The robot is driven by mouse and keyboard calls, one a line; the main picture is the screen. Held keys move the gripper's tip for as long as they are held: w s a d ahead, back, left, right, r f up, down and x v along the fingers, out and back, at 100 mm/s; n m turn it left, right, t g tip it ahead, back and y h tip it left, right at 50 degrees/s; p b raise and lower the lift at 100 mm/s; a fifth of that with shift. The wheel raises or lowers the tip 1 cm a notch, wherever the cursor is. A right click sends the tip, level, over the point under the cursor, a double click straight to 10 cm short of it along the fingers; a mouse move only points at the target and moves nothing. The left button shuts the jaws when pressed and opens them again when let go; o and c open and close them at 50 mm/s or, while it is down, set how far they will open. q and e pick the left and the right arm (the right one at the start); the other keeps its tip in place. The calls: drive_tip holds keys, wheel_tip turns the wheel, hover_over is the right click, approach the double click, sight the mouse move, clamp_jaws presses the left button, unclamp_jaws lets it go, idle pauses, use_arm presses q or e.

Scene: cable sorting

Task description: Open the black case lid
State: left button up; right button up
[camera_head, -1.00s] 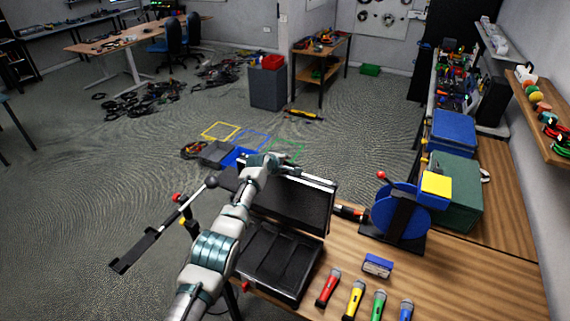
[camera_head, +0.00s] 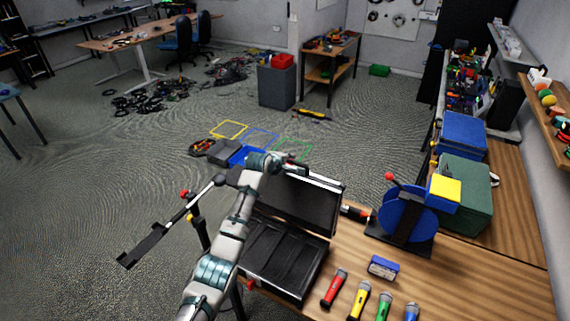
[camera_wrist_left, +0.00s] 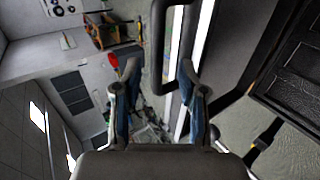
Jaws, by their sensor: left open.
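The black case stands on the wooden table with its lid (camera_head: 302,208) raised, roughly upright, behind the base (camera_head: 283,262), whose dark interior shows. My left arm reaches over the left side of the case. My left gripper (camera_head: 292,166) is at the top edge of the lid. In the left wrist view its two fingers (camera_wrist_left: 160,88) are spread apart. A black handle (camera_wrist_left: 158,45) on the lid's edge reaches into the gap between them; I cannot tell whether it touches either finger. The right gripper is not in view.
A blue cable reel (camera_head: 405,212) stands right of the case. A green box (camera_head: 465,195) stands at the right. A black arm-like stand (camera_head: 150,243) is at the left.

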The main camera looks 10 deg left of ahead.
use_arm(q)
drive_tip(key=shift+v, duration=1.2)
